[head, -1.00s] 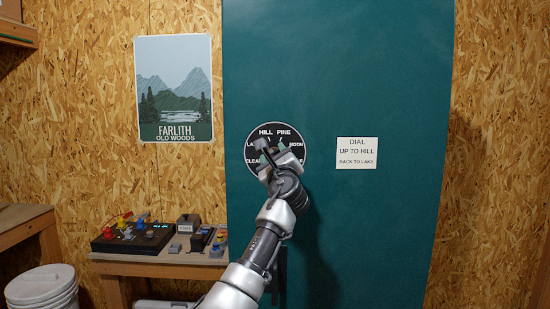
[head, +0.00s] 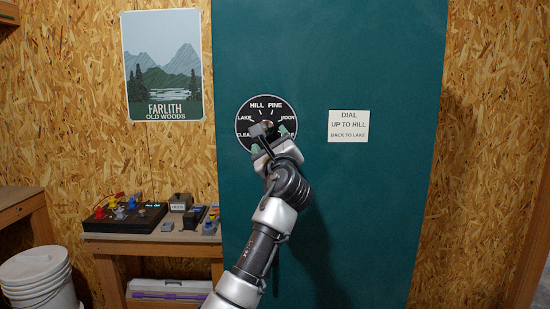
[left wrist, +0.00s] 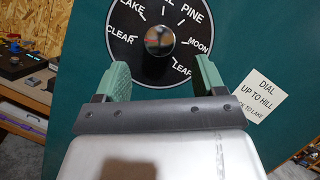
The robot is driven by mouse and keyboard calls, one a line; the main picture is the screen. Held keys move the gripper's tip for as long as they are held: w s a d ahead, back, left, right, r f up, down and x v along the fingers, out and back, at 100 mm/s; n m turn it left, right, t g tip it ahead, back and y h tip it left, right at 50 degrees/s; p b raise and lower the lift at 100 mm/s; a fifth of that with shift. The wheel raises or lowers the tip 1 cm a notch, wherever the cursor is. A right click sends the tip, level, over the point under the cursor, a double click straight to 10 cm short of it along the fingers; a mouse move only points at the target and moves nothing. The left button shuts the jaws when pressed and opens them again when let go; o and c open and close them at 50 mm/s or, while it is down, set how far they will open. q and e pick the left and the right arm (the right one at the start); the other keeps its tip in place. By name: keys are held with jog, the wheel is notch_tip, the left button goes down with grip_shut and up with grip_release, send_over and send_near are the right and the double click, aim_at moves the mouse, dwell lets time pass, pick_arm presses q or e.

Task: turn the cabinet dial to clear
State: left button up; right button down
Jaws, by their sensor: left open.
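The round black dial (head: 246,117) is on the teal cabinet (head: 330,60). White words ring it: CLEAR, LAKE, HILL, PINE, MOON and LEAF. Its dark round knob (left wrist: 160,40) shows whole in the left wrist view. A small red mark shows on the knob's left part, roughly on the CLEAR side; its exact reading is too small to tell. My left gripper (head: 271,143) is open in front of the dial's lower part. In the left wrist view its green fingertips (left wrist: 162,72) are spread below the knob, with nothing between them. My right gripper is not in view.
A white note (head: 348,126) right of the dial reads "DIAL UP TO HILL BACK TO LAKE". A wooden bench (head: 150,247) with a control box (head: 125,222) stands at left. White buckets (head: 38,280) stand lower left. The cabinet face around the dial is otherwise clear.

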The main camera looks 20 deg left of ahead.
pick_arm(q)
jog(key=shift+b+v, duration=0.35)
jog(key=shift+v, duration=1.65)
